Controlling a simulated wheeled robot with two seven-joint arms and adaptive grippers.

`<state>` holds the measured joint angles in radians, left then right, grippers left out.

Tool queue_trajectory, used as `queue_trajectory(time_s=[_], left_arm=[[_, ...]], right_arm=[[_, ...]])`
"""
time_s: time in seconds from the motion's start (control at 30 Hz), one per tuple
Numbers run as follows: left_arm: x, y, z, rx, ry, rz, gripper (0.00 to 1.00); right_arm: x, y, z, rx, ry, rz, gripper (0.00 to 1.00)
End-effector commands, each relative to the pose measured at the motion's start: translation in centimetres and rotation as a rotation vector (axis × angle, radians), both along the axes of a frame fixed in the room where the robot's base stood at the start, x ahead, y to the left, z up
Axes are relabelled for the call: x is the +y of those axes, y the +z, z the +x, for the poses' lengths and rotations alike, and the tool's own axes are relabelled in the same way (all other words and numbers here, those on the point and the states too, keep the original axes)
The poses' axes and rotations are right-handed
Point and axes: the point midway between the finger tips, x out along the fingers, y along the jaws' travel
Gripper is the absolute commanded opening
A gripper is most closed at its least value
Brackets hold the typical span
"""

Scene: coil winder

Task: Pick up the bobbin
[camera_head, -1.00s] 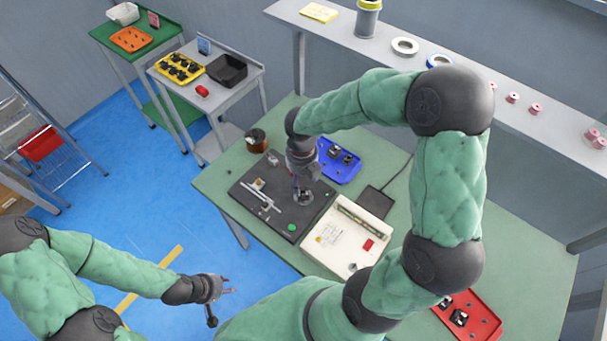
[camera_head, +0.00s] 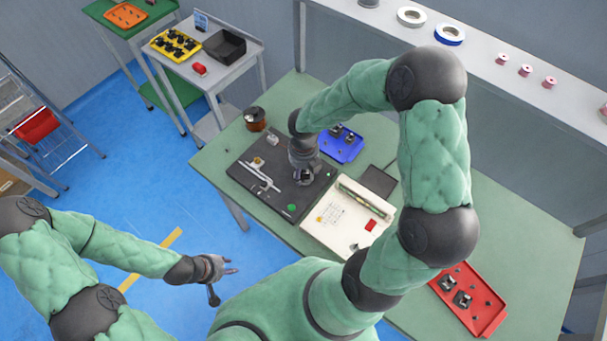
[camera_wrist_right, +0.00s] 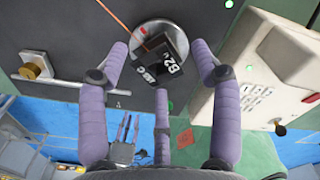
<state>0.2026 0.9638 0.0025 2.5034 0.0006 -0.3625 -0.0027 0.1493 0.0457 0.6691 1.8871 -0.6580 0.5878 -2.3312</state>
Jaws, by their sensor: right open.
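The bobbin (camera_wrist_right: 164,62), a black block with white lettering, sits on a round silver disc (camera_wrist_right: 150,34) of the coil winder's dark plate (camera_head: 245,180) in the right wrist view. A thin copper-coloured wire runs to it from the upper left. My right gripper (camera_wrist_right: 162,85) is open, with its purple fingers spread around the near side of the bobbin; I cannot tell whether any finger touches it. In the head view my right gripper (camera_head: 304,178) hides most of the bobbin. My left gripper (camera_head: 226,268) is open and empty over the floor, left of the green table.
A white control box (camera_head: 347,218) stands close to the right of the plate. A blue tray (camera_head: 340,151) with dark parts lies behind, a copper wire spool (camera_head: 255,119) at the back left. A red tray (camera_head: 482,316) lies at the front right of the table.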

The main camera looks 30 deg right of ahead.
Motion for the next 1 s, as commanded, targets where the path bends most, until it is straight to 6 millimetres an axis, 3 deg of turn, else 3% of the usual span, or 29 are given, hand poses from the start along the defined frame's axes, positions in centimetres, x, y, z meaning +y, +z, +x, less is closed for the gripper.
queue_trajectory(time_s=[0.1,0.3,0.43,0.47,0.6,1.0], left_arm=[[0.0,-0.5,0.0,0.000,0.000,0.000,0.31],[0.0,-0.4,0.0,0.000,0.000,0.000,0.31],[0.0,-0.4,0.0,0.000,0.000,0.000,0.31],[0.0,-0.4,0.0,0.000,0.000,0.000,0.31],[0.0,-0.4,0.0,0.000,0.000,0.000,0.31],[0.0,0.1,0.0,0.000,0.000,0.000,0.31]], right_arm=[[0.0,-1.1,0.0,0.001,-0.002,0.000,0.65],[0.0,-1.0,0.0,0.000,-0.002,0.000,0.65],[0.0,-1.0,0.0,0.000,-0.001,0.000,0.28],[0.0,-1.0,0.0,0.000,-0.001,0.000,0.26],[0.0,-1.0,0.0,0.000,-0.001,0.000,0.22],[0.0,-0.1,0.1,-0.001,-0.001,0.000,0.21]])
